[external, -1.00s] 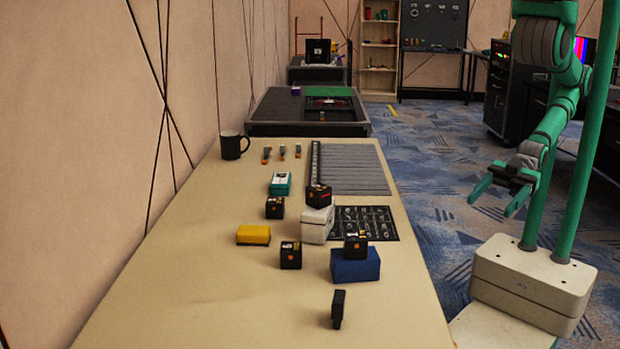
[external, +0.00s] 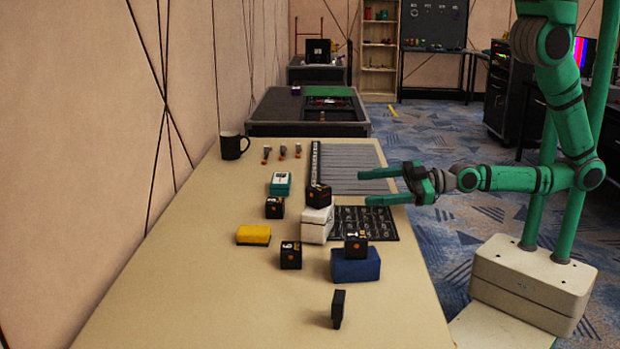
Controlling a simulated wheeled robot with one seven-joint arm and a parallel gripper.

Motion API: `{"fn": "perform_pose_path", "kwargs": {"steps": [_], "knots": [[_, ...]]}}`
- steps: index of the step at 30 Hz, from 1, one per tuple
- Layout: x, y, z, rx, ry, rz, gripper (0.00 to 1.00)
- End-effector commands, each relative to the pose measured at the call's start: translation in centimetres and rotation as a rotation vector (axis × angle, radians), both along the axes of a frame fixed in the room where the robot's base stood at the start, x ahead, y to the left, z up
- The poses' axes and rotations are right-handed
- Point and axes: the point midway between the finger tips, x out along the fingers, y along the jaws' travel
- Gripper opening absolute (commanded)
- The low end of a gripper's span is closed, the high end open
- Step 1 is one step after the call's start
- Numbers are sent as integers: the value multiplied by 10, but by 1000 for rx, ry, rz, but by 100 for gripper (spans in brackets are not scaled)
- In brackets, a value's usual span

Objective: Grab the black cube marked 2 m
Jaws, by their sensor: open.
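Several black cubes with small labels and orange marks are on the table; their markings are too small to read, so I cannot tell which one is marked 2 m. One black cube (external: 274,208) is on the table at the back left. Another black cube (external: 291,256) is on the table near the yellow block. A third black cube (external: 319,196) sits on a white box (external: 316,226). One more black cube (external: 356,247) sits on a blue block (external: 355,268). My gripper (external: 363,187) is open and empty, its fingers pointing left over the table's right side, apart from the cubes.
A yellow block (external: 254,235), a teal and white box (external: 281,184) and a dark mug (external: 233,146) stand on the table (external: 215,290). A small upright black object (external: 338,309) is at the front. A grey slatted mat (external: 345,160) lies behind. The left front is clear.

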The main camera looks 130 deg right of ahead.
Motion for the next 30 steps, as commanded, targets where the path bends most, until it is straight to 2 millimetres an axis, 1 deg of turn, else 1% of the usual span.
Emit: {"fn": "perform_pose_path", "kwargs": {"steps": [1, 3, 5, 6, 10, 13, 16, 18, 21, 24, 30], "knots": [[0, -26, 5, -17, -6, -45, 66], [-1, -57, 7, -27, 0, -93, 66], [-1, -81, 7, -23, 6, -125, 66], [0, -96, 6, -14, 9, -142, 66], [7, -140, -3, 49, 27, -168, 66], [22, -165, -16, 132, 43, -146, 66], [42, -183, -27, 230, 59, -89, 66], [56, -191, -33, 292, 71, -37, 66], [73, -197, -36, 364, 87, 40, 66], [83, -199, -36, 409, 99, 100, 66], [94, -201, -36, 443, 110, 152, 66]]}}
